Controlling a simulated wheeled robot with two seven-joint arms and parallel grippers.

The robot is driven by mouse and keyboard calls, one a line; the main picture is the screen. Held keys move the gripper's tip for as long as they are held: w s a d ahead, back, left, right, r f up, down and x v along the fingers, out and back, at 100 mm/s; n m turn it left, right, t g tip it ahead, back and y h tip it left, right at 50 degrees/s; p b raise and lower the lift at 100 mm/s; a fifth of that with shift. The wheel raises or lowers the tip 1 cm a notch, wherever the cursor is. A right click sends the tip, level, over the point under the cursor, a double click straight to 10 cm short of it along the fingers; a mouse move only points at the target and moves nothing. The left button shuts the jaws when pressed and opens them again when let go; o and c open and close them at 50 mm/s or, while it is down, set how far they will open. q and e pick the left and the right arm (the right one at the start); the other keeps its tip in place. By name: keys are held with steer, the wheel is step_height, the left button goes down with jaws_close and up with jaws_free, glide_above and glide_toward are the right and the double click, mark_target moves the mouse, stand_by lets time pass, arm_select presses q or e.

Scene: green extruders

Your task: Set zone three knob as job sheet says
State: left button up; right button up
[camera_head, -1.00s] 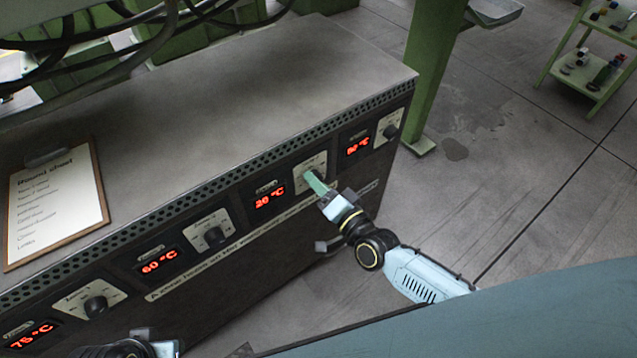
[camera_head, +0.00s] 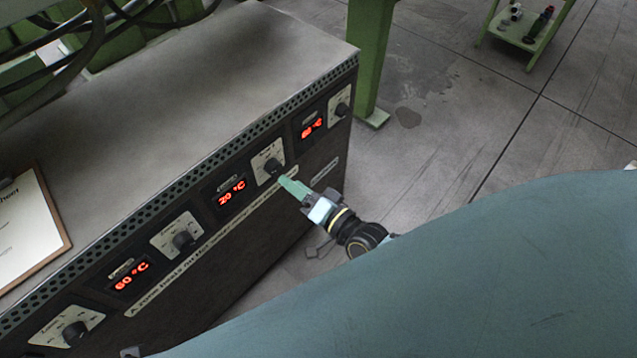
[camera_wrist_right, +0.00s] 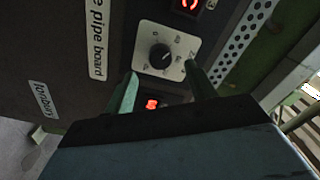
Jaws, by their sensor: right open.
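My right gripper (camera_head: 283,181) is at the front of the dark control panel, just off the black knob (camera_head: 272,166) beside the display (camera_head: 232,192) reading 20 °C. In the right wrist view the knob (camera_wrist_right: 160,55) sits on its pale dial plate. The green fingers of the right gripper (camera_wrist_right: 160,85) are open and spread, with the knob beyond their tips and nothing between them. The job sheet (camera_head: 25,235) on its clipboard is cut off at the left and its lines are unreadable. Zone labels are too small to read. Only a sliver, perhaps my left gripper (camera_head: 130,352), shows at the bottom edge.
Other knobs (camera_head: 183,240) and a display (camera_head: 130,276) reading 60 °C lie along the panel. The far knob (camera_head: 342,108) is near a green post (camera_head: 370,60). The grey cabinet top is mostly bare. A green shelf (camera_head: 525,35) stands farther off.

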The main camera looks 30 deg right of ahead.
arm_select(q)
steer(key=f, duration=0.1)
steer(key=a+f, duration=0.1)
steer(key=f+p, duration=0.1)
steer(key=shift+s+a+f, duration=0.35)
arm_select(e)
steer(key=v, duration=0.7)
steer(key=shift+s, duration=0.25)
arm_select(q)
steer(key=shift+r, duration=0.1)
arm_select(e)
steer(key=shift+d+r, duration=0.1)
steer(key=shift+r, duration=0.05)
